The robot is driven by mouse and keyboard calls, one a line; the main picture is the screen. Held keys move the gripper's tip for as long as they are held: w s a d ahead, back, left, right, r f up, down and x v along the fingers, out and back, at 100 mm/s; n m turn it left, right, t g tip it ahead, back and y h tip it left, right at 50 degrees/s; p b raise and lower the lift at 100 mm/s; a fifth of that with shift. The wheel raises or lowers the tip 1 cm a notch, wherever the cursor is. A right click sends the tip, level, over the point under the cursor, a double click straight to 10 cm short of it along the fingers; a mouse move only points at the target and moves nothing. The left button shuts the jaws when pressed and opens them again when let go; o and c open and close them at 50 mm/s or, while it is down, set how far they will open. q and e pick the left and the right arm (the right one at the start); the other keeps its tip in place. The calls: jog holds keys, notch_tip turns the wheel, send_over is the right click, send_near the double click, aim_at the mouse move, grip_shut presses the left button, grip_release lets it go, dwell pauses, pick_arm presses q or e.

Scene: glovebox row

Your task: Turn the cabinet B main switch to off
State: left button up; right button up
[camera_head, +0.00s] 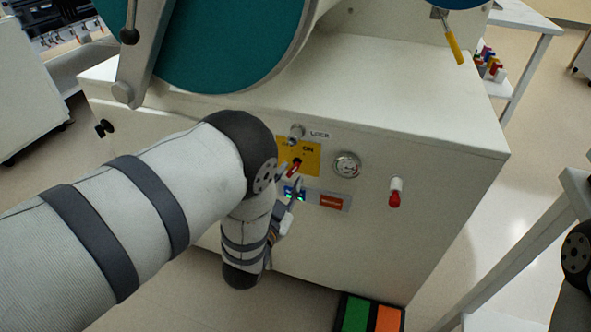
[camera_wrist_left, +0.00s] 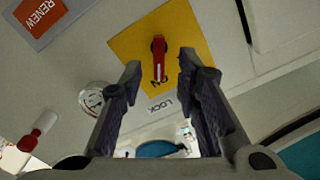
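The main switch (camera_head: 296,164) is a red handle on a yellow plate (camera_head: 313,153) on the cabinet's white front panel. The switch also shows in the left wrist view (camera_wrist_left: 159,58), where its white line points at the word ON. My left gripper (camera_head: 290,178) is at the plate. In the left wrist view my left gripper (camera_wrist_left: 160,66) is open, with one finger on each side of the red handle and a gap to both. Whether the fingertips touch the plate is unclear. My right gripper is out of view. No cabinet letter is readable.
A green and orange pedal (camera_head: 356,315) lies on the floor below. A white table (camera_head: 530,250) stands at right.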

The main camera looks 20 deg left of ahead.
aim_at(292, 171)
pick_arm(q)
jog(key=w, duration=0.4)
jog(key=shift+d, duration=0.1)
grip_shut()
jog(key=shift+n, duration=2.9)
jog(key=shift+f, duration=0.1)
grip_release()
